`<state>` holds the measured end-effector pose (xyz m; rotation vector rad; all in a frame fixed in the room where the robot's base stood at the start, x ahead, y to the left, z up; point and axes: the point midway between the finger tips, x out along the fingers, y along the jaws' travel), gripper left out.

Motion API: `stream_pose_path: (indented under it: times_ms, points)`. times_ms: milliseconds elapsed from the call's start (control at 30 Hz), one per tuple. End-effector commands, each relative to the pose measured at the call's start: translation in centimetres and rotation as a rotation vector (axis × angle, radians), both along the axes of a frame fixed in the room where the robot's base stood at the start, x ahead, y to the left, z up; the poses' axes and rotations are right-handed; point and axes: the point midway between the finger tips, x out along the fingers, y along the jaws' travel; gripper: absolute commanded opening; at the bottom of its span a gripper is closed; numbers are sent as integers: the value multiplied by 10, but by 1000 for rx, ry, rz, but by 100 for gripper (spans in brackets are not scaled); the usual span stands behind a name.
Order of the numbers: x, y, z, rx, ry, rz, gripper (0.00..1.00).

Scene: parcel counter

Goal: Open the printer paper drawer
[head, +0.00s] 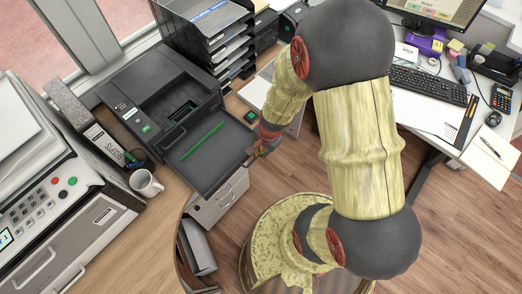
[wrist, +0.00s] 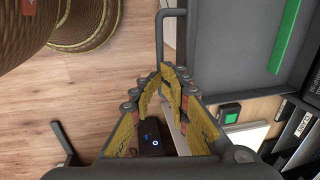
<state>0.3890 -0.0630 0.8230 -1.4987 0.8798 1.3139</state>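The dark printer (head: 160,92) stands on the counter at left in the head view. Its flat paper drawer (head: 187,165), with a green strip on top, sticks well out from the printer's front. In the wrist view the drawer (wrist: 237,55) fills the upper right. Its grey bar handle (wrist: 160,40) stands off the front edge and runs down between my fingertips. My gripper (wrist: 162,74) is closed around the handle's lower part; the fingers hide the contact. In the head view my gripper (head: 262,148) is at the drawer's outer edge, partly hidden by my arm.
A white mug (head: 146,183) stands close to the drawer's left. A small box with a green button (head: 250,116) lies right of the drawer. Black letter trays (head: 212,35) stand behind it. A drawer cabinet (head: 220,200) stands below. Open wooden floor lies in front.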

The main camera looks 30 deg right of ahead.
Motion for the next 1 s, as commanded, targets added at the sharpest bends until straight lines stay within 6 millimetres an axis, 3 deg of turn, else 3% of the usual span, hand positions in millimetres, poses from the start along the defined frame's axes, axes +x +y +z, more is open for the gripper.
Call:
stream_pose_path:
  times_ms: [567,767,1000]
  points:
    - [-2,1,5,2,3,2,15]
    - [-6,-2,34,0,-1,0,15]
    - [-14,-5,83,2,-2,0,15]
